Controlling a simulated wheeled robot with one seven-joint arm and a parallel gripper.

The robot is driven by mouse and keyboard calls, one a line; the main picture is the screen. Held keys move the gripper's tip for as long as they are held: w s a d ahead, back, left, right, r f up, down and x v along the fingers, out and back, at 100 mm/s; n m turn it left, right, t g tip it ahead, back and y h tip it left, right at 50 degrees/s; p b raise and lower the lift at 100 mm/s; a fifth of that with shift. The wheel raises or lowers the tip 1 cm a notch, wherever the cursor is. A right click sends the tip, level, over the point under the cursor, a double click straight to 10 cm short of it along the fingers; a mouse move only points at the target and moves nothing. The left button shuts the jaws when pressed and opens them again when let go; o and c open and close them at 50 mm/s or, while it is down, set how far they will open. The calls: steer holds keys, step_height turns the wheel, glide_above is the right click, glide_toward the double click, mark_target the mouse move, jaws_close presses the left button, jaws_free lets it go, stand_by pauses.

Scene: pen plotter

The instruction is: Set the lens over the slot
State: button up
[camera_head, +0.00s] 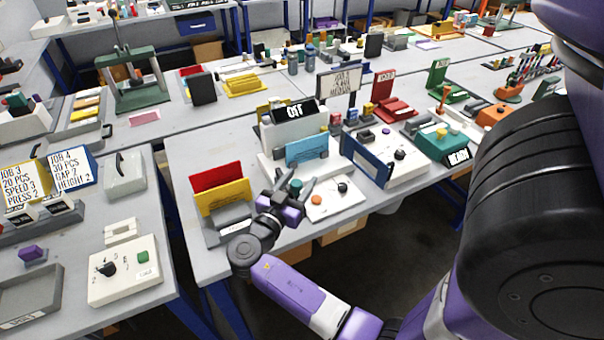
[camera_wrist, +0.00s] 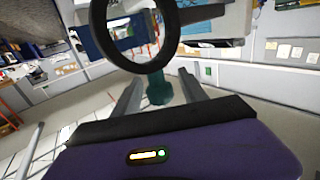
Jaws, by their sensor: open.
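My gripper (camera_head: 292,190) is open over the front part of the middle table, at the left edge of a white panel. The lens shows in the wrist view as a black ring (camera_wrist: 96,48) on a teal stem (camera_wrist: 157,88). The stem stands between my two spread fingers, and the ring is beyond it, across the upper part of the view. In the head view only a small teal part (camera_head: 296,187) shows between the fingers; the ring cannot be made out there. I cannot make out the slot for certain in either view.
The white panel (camera_head: 325,208) carries an orange button (camera_head: 316,200) and a black knob (camera_head: 342,187). A grey rack with red and yellow plates (camera_head: 222,193) stands left of my gripper. Behind are a light-blue plate (camera_head: 306,148) and a white machine with a dark display (camera_head: 288,110).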

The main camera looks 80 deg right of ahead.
steer(key=shift+x, duration=0.85)
jaws_close()
stand_by(0.8)
